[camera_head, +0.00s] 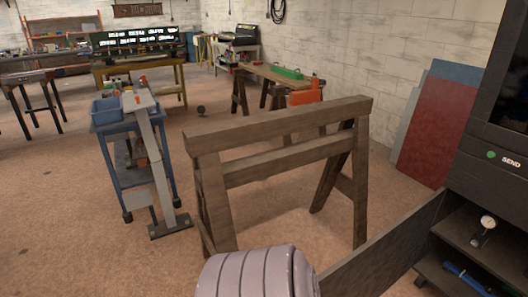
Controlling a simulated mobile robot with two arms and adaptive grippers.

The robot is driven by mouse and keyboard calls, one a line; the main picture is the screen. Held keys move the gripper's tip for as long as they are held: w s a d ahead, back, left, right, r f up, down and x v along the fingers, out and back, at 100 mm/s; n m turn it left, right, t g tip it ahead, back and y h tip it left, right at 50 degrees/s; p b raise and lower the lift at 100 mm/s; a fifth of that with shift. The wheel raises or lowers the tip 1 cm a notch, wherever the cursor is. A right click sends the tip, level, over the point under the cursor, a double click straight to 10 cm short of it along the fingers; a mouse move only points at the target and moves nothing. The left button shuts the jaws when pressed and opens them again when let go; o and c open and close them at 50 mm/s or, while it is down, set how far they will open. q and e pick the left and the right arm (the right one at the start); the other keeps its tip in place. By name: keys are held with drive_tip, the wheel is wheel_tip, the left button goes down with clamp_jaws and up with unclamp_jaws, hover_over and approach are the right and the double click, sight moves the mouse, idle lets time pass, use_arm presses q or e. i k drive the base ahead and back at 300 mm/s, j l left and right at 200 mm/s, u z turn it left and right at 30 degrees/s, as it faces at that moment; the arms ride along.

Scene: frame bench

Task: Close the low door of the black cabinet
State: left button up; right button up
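The black cabinet (488,176) stands at the right edge, with a green button and the word "SEND" on its front. Its low door (392,246) is a dark flat panel. It stands wide open, reaching out from the cabinet toward the bottom middle of the view. The door's near end is cut off by the frame's lower edge. The low compartment is open, with its shelf (500,257) showing. A round-dialled gauge (484,229) stands on the shelf, and a blue tool (462,277) lies lower down. Neither of my grippers is in view.
A brown wooden sawhorse (280,121) stands in the middle, left of the door, with some floor between. A blue cart (122,165) and a grey stand (170,225) are at the left. Coloured panels (436,125) lean on the wall behind the door.

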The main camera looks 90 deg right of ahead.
sight(373, 268)
drive_tip(key=i+z, duration=0.25)
drive_tip(key=z, duration=0.15)
drive_tip(key=i+z, duration=0.25)
drive_tip(key=z, duration=0.2)
drive_tip(key=i+j+z, duration=0.1)
drive_tip(key=z, duration=0.3)
drive_tip(key=i+z, duration=0.2)
drive_tip(key=z, duration=0.25)
drive_tip(key=i+z, duration=0.15)
drive_tip(key=z, duration=0.35)
drive_tip(key=i+z, duration=0.2)
drive_tip(key=z, duration=0.25)
drive_tip(key=i+j+z, duration=0.15)
drive_tip(key=z, duration=0.3)
drive_tip(key=i+j+z, duration=0.15)
drive_tip(key=z, duration=0.35)
drive_tip(key=j+z, duration=0.3)
drive_tip(key=z, duration=0.15)
drive_tip(key=i+j+z, duration=0.25)
drive_tip(key=z, duration=0.2)
drive_tip(key=i+j+z, duration=0.2)
drive_tip(key=j+z, duration=0.25)
drive_tip(key=i+j+z, duration=0.15)
drive_tip(key=j+z, duration=0.3)
drive_tip(key=k+j+u, duration=0.15)
drive_tip(key=k+j, duration=0.3)
drive_tip(key=j, duration=0.15)
